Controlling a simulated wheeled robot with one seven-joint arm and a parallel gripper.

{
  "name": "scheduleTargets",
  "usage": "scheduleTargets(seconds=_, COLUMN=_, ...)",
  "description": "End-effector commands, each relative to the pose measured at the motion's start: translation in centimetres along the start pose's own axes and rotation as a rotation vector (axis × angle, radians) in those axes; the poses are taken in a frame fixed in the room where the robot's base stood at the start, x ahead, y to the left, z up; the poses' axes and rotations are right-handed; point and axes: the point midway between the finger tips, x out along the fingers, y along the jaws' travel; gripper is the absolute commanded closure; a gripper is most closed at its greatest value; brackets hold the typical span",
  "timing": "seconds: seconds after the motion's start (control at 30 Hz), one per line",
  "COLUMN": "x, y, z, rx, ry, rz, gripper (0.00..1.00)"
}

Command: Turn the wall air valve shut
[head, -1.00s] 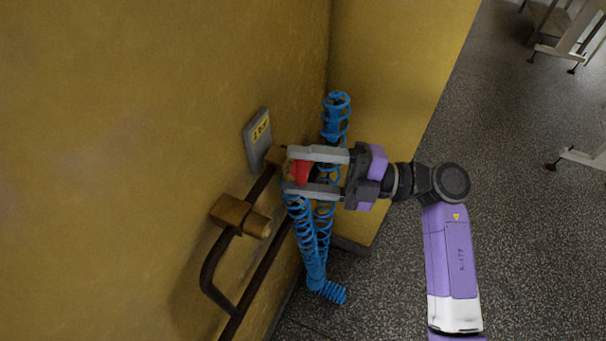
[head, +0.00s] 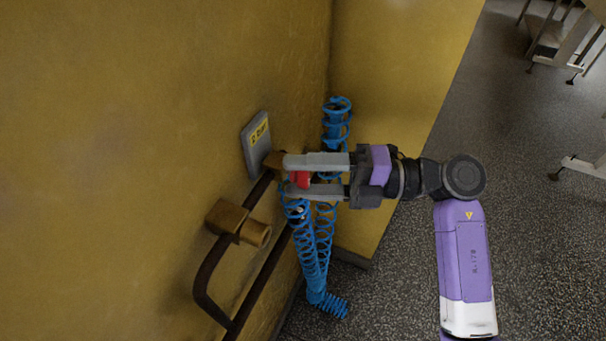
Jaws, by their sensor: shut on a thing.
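The fingers cover part of the handle and valve body, so the handle's exact angle is hard to tell.
A grey plate with a yellow label (head: 257,144) is on the yellow wall (head: 130,150) above the valve. A brass fitting (head: 237,222) sits lower left on the dark pipe (head: 205,285). A coiled blue hose (head: 310,250) hangs below the valve. Open floor (head: 400,290) lies right.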

Motion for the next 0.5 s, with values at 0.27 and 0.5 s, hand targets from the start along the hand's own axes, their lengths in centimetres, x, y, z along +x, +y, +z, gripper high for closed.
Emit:
scheduleTargets(seconds=0.27, x=0.01, y=-0.15, z=-0.07, rx=0.001, ry=0.002, rz=-0.002, gripper=0.24)
scheduleTargets(seconds=0.5, x=-0.01, y=-0.07, z=-0.03, rx=0.001, ry=0.001, rz=-0.001, gripper=0.24)
